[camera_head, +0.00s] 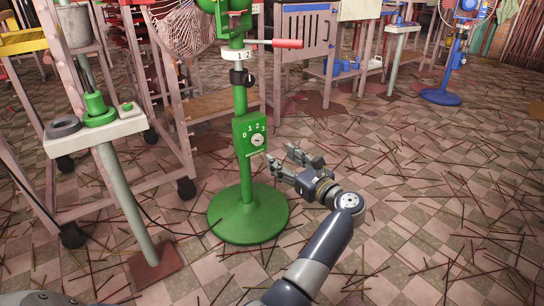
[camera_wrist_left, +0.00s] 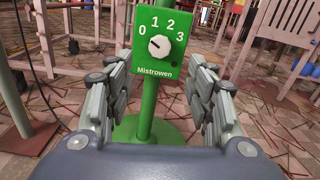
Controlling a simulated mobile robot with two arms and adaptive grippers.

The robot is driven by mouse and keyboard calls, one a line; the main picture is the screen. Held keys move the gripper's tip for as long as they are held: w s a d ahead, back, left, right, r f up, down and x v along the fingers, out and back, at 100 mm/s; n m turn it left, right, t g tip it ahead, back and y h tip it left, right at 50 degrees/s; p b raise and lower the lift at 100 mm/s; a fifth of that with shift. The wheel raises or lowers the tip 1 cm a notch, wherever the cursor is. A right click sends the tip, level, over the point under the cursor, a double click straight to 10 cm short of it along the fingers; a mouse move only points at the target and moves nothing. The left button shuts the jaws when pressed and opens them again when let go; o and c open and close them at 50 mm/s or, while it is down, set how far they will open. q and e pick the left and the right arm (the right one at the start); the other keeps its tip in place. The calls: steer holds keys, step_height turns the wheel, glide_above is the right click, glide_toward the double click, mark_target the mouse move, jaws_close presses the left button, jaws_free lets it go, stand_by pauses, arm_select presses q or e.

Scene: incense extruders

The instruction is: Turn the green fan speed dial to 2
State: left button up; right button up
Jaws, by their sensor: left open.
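The green fan's stand (camera_head: 247,185) rises from a round green base (camera_head: 248,216). Its green control box (camera_head: 243,145) carries the numbers 0, 1, 2, 3 around a white round dial (camera_head: 257,140). In the left wrist view the dial (camera_wrist_left: 159,46) faces me above the word "Mistrowen"; I cannot tell surely which number its mark points to. My left gripper (camera_head: 282,163) is open and empty, just right of and below the box. Its fingers stand apart on both sides of the green pole in the left wrist view (camera_wrist_left: 158,95), not touching the dial.
A white-topped stand (camera_head: 95,132) with green and grey parts is at left, beside a pinkish wooden frame on casters (camera_head: 187,188). A blue fan (camera_head: 441,97) stands at the back right. Thin sticks litter the tiled floor. The floor at right is otherwise open.

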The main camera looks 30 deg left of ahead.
mark_target(259, 141)
arm_select(q)
steer(key=b+x, duration=0.5)
steer(key=x, duration=0.4)
steer(key=shift+w+a+f, duration=0.1)
steer(key=shift+a, duration=0.25)
steer(key=shift+w+a, duration=0.2)
steer(key=shift+a, duration=0.3)
steer(key=c, duration=1.1)
